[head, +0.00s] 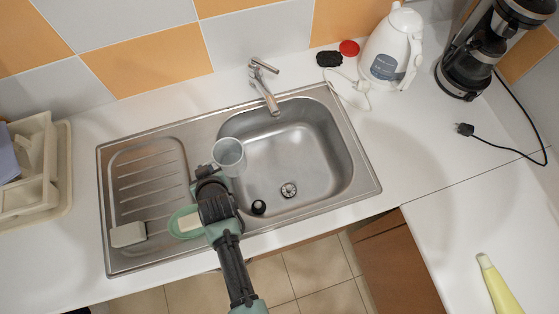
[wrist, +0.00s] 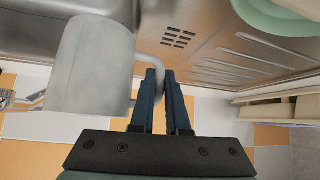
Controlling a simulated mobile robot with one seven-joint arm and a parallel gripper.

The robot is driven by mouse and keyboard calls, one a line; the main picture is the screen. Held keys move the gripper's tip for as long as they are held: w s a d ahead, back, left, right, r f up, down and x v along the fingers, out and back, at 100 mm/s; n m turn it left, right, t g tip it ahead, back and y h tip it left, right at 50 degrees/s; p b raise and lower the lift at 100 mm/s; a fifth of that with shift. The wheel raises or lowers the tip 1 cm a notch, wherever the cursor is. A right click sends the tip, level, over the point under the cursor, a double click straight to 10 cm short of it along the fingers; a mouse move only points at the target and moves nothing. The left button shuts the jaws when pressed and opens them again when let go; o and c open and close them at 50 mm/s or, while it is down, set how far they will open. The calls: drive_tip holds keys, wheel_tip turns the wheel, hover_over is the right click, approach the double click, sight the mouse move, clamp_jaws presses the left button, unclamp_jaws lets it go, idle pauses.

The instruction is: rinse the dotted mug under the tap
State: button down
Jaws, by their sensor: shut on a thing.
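A grey mug (head: 229,157) is held above the left edge of the sink basin (head: 318,160), its mouth facing up. I can make out no dots on it. In the wrist view the mug (wrist: 88,65) fills the left side, with its handle reaching to my fingertips. My gripper (head: 208,172) is shut on the handle; its two dark fingers (wrist: 162,76) are nearly together. The tap (head: 268,88) stands behind the basin, its spout to the right of and behind the mug. I see no water running. The tap is partly hidden behind the mug in the wrist view (wrist: 36,98).
A ribbed drainboard (head: 150,165) lies left, with a sponge (head: 128,235). A green dish (head: 176,224) is beside my arm. A black stopper (head: 258,207) sits near the basin's front edge. A kettle (head: 405,30) and coffee maker (head: 468,65) stand back right; a dish rack (head: 48,165) far left.

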drive_tip(key=shift+r, duration=0.15)
wheel_tip(320, 180, up, 5)
drive_tip(key=p, duration=0.4)
drive_tip(key=shift+p, duration=0.35)
idle(0.9)
